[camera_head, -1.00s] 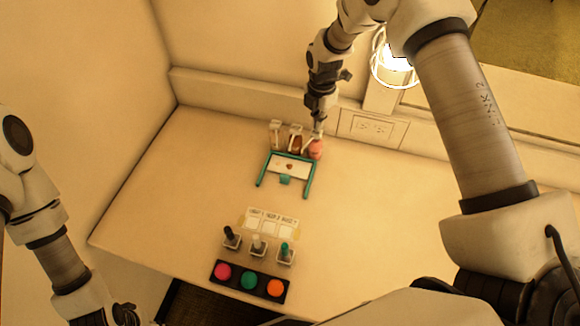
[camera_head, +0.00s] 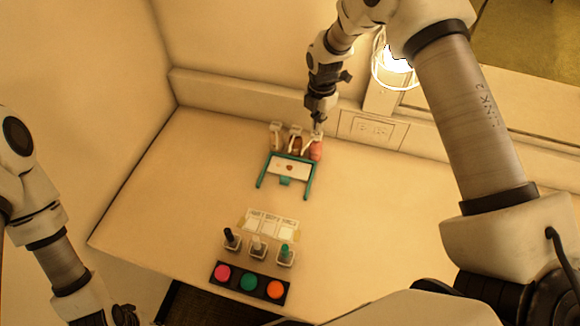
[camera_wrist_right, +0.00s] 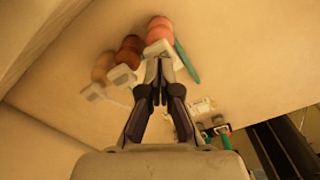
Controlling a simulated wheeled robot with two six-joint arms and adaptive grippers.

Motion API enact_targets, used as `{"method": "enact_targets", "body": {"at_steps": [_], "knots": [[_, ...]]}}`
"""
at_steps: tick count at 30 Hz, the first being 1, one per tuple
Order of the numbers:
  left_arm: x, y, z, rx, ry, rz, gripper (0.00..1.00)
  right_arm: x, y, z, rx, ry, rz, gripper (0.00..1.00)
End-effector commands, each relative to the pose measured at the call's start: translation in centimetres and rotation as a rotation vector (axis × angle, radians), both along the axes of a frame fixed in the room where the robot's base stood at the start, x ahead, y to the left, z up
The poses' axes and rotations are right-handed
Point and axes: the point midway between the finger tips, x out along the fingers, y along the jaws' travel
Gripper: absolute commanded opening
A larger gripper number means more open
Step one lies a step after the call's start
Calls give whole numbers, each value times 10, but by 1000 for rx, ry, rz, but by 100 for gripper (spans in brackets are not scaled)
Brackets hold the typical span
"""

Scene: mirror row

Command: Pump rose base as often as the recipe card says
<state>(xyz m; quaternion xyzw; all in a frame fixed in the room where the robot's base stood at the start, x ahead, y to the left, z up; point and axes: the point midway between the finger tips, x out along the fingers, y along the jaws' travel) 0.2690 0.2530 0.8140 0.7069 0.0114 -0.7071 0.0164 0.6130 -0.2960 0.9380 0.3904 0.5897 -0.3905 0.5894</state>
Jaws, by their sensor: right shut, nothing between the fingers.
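The pink bottle (camera_head: 316,151), which looks like the rose base, stands at the right end of a row of three pump bottles at the back. It also shows in the right wrist view (camera_wrist_right: 160,29). My right gripper (camera_head: 317,130) is shut and empty, right at its white pump top (camera_wrist_right: 158,48). I cannot tell whether the fingertips (camera_wrist_right: 159,66) touch the pump. A white card with a brown spot (camera_head: 291,168) sits in a teal frame before the bottles. A pale lettered card (camera_head: 270,224) lies nearer; its text is too small to read. My left gripper (camera_head: 125,314) is at the bottom left edge.
A brown bottle (camera_head: 296,144) and a tan bottle (camera_head: 276,142) stand left of the pink one. Three small pots (camera_head: 257,247) and a dark panel with pink, green and orange buttons (camera_head: 249,281) are near the front edge. The table's left and right sides are clear.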

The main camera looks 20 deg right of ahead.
Motion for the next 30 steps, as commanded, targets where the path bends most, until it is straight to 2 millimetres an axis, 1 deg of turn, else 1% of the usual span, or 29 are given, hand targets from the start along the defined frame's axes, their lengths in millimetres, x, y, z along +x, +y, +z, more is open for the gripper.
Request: {"method": "enact_targets", "body": {"at_steps": [5, 30], "knots": [[0, 0, -1, 0, 0, 0, 40, 0, 0, -2, 0, 0, 0, 0], [0, 0, -20, 0, 0, 0, 40, 0, 0, -32, 0, 0, 0, 0]]}}
